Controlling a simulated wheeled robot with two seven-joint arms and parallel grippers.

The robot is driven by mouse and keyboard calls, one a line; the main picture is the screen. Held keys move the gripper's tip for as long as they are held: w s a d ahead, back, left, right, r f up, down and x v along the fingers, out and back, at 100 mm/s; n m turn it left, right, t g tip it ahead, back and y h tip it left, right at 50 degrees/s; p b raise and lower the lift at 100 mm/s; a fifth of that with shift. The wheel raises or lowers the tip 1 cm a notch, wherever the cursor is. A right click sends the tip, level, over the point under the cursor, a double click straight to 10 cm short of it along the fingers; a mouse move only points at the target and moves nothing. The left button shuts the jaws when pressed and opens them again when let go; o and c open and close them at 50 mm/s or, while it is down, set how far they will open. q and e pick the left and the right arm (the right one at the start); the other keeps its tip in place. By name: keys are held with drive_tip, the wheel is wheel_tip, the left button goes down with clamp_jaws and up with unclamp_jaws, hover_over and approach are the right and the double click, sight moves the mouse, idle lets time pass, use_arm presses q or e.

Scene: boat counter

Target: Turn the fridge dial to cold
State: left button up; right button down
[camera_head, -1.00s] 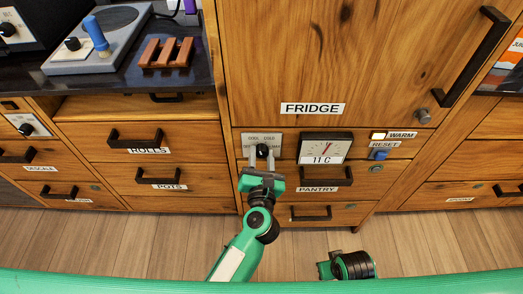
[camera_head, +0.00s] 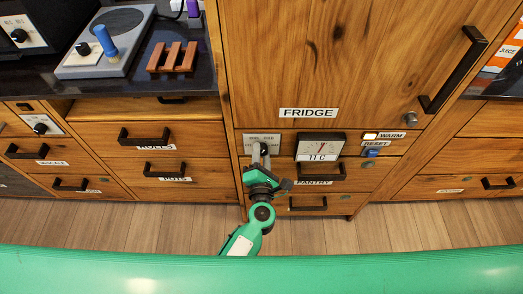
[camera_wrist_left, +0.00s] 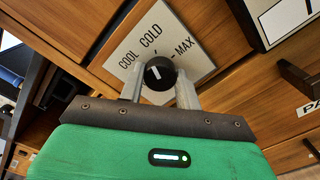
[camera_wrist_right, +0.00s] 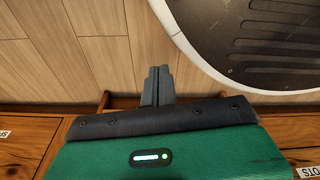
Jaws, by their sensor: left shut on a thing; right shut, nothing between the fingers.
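The fridge dial (camera_wrist_left: 160,73) is a black round knob with a white mark on a pale plate (camera_wrist_left: 125,45) printed COOL, COLD and MAX. The mark leans up and left in the left wrist view; which word it meets is hard to tell. My left gripper (camera_wrist_left: 161,84) is shut on the knob, one finger on each side.
A gauge (camera_head: 319,145) reading 11 C is right of the dial. A lit lamp (camera_head: 370,136) is beside WARM, with a blue RESET button (camera_head: 371,153) below. The fridge door (camera_head: 340,60) is closed above. Drawer handles (camera_head: 322,174) stick out below.

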use_arm(q)
drive_tip(key=shift+m+p, duration=0.5)
drive_tip(key=shift+m, duration=0.1)
use_arm(e)
drive_tip(key=s, duration=0.1)
drive_tip(key=s+f, duration=0.1)
drive_tip(key=s+d+f, duration=0.1)
drive_tip(key=shift+s, duration=0.25)
use_arm(q)
drive_tip(key=shift+m, duration=0.3)
use_arm(e)
drive_tip(key=shift+d, duration=0.1)
use_arm(q)
drive_tip(key=o, duration=1)
drive_tip(key=shift+s, duration=0.1)
drive_tip(key=shift+s+f, duration=0.1)
drive_tip(key=shift+s, duration=0.25)
drive_tip(key=s+b, duration=0.1)
drive_tip(key=s, duration=1.2)
drive_tip(key=shift+b, duration=0.3)
use_arm(e)
drive_tip(key=shift+w+a+r, duration=0.25)
drive_tip(key=shift+w+r, duration=0.15)
drive_tip(key=shift+w, duration=0.25)
drive_tip(key=shift+w+a+r, duration=0.2)
drive_tip(key=shift+w+r, duration=0.2)
drive_tip(key=shift+w, duration=0.3)
drive_tip(key=shift+w+a+r, duration=0.25)
drive_tip(key=shift+w+r, duration=0.15)
drive_tip(key=shift+w, duration=0.25)
